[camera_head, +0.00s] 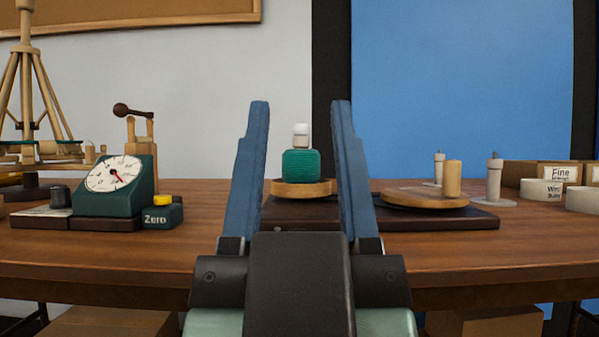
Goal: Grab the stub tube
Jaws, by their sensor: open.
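A short tan cylinder (452,178), which looks like the stub tube, stands upright on a round wooden board (408,198) right of centre. Whether it is hollow cannot be seen. My gripper (300,106) is open and empty, with its two blue fingers pointing up in the picture. The cylinder is to the right of the right finger, apart from it. Between the fingers, farther back, a green rounded block (301,164) with a white capped piece (301,136) on top sits on a round wooden base (301,187).
On the wooden table (540,243), a green dial scale (122,186) and wooden stand (24,80) are at left. A box labelled Fine (557,173) and white rolls (541,191) are at right. The front table strip is clear.

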